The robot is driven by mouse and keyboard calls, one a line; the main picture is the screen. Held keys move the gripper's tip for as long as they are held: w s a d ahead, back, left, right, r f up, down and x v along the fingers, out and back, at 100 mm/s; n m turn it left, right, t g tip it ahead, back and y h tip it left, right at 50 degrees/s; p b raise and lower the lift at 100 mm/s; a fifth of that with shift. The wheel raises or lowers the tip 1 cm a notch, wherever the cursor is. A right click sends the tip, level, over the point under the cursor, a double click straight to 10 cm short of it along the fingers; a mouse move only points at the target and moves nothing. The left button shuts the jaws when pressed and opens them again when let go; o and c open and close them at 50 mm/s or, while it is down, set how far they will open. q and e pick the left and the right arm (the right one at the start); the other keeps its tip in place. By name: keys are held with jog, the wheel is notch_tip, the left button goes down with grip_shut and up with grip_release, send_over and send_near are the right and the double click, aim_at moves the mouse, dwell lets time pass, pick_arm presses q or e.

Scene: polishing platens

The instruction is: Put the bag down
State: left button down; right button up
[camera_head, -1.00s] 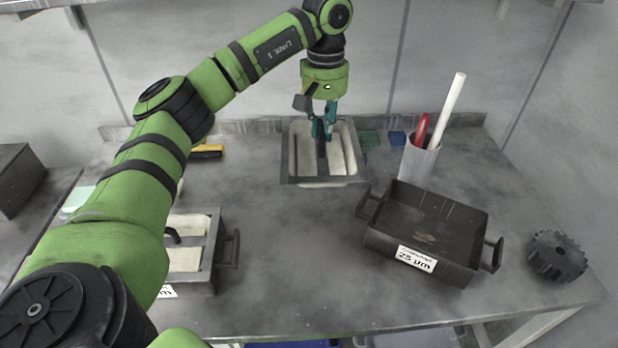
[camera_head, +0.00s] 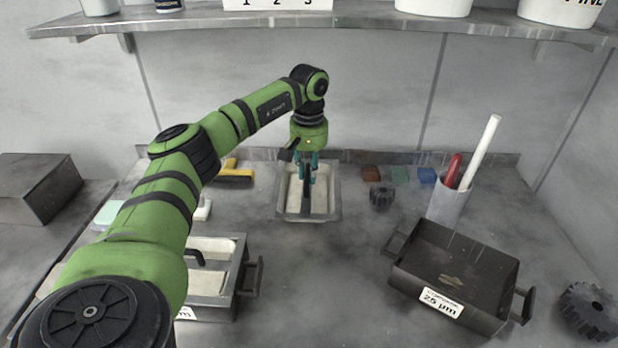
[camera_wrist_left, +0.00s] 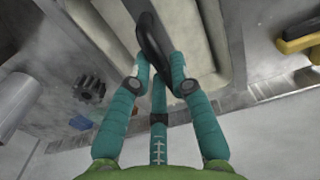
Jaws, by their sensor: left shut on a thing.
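No bag shows in these frames. In the left wrist view the fingers (camera_wrist_left: 157,80) close around the black handle (camera_wrist_left: 152,38), with the pale tray inside (camera_wrist_left: 197,45) beyond. The tray looks level and at or near the bench top; I cannot tell whether it touches. My right gripper is not in view.
A similar tray (camera_head: 222,308) stands front left, below my left arm. A dark bin (camera_head: 465,240) marked 25 µm stands right. A small gear (camera_head: 381,195), coloured blocks (camera_head: 399,174), a yellow-handled brush (camera_head: 236,175) and a holder (camera_head: 449,203) stand near. A shelf (camera_head: 330,17) hangs above.

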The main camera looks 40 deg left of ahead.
pick_arm(q)
jog(key=shift+f, duration=1.35)
jog(key=shift+f, duration=0.1)
jog(key=c, duration=1.1)
grip_release()
jog(key=shift+c, duration=0.2)
jog(key=shift+r, duration=3.9)
